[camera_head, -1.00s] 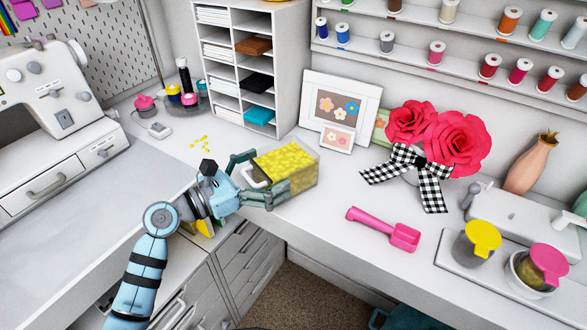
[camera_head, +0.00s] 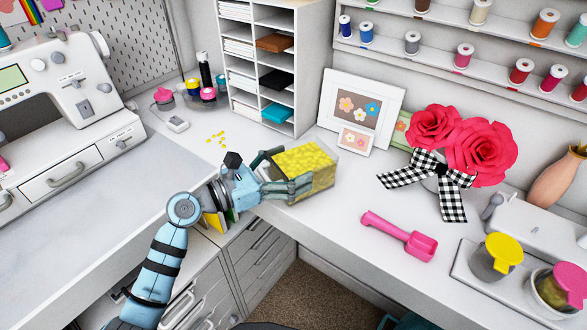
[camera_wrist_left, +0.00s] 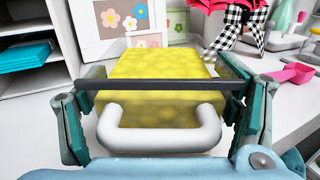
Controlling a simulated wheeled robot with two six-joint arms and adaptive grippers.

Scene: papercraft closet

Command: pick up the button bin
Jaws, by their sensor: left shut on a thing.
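The button bin (camera_head: 312,159) is a clear box full of yellow buttons, on the white counter near its front edge. My left gripper (camera_head: 287,183) is shut on it, its fingers along the bin's sides. In the left wrist view the bin (camera_wrist_left: 158,62) sits between the two teal fingers (camera_wrist_left: 160,95), with its white handle (camera_wrist_left: 160,138) facing my palm. The bin looks upright; I cannot tell whether its base is off the counter. My right gripper is not in view.
A pink scoop (camera_head: 402,238) and red paper flowers (camera_head: 465,145) are to the right. Drawers (camera_head: 258,250) are below.

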